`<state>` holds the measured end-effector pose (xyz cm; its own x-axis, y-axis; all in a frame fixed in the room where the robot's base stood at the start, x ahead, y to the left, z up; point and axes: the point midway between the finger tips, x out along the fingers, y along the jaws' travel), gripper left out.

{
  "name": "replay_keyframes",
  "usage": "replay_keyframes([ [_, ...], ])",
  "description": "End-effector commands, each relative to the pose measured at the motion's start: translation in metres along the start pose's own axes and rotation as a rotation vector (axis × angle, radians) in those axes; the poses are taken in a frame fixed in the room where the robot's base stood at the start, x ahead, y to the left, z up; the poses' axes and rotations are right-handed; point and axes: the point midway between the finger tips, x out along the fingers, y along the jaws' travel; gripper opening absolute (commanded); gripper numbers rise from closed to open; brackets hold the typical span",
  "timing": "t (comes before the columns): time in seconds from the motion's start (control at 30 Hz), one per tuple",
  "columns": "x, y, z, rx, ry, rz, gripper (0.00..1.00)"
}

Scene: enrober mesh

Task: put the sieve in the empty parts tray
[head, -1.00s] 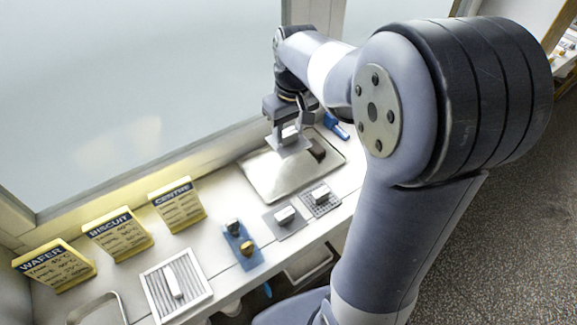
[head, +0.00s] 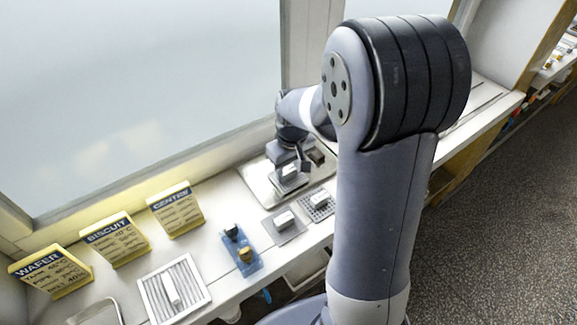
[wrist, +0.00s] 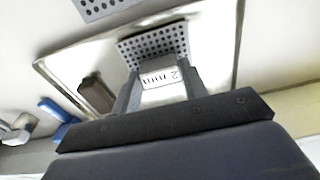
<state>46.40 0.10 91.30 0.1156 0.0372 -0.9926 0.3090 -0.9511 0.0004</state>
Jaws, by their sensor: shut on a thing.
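My gripper (head: 288,172) is shut on the white handle block of a sieve, a grey perforated plate (wrist: 152,46). The handle's label (wrist: 163,77) reads "2 mm" in the wrist view, upside down. The sieve also shows below the gripper in the head view (head: 290,185). A shallow metal tray (head: 254,180) lies under it, and its rim shows in the wrist view (wrist: 60,82). The sieve is over the tray's front part; I cannot tell whether it touches the tray floor. A dark brown block (head: 315,157) sits in the tray to the right.
Two more plates with white handles (head: 285,221) (head: 318,204) lie just in front of the tray. A blue holder with knobs (head: 242,252), a white slatted frame (head: 155,298) and yellow signs (head: 176,209) stand to the left. A window borders the counter behind.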

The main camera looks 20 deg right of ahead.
Motion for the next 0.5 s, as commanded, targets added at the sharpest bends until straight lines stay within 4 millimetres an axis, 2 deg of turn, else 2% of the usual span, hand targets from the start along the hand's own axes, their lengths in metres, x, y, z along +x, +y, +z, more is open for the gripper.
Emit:
replay_keyframes([
  [0.17, 0.0047, 0.0, 0.0005, 0.0, 0.0, 0.0, 0.17],
  [0.2, 0.0031, 0.0, 0.0003, 0.0, 0.0, 0.0, 0.45],
  [0.43, 0.0029, 0.0, 0.0004, 0.0, -0.001, 0.0, 0.63],
  [0.5, 0.0028, 0.0, 0.0004, 0.0, -0.001, 0.0, 0.63],
])
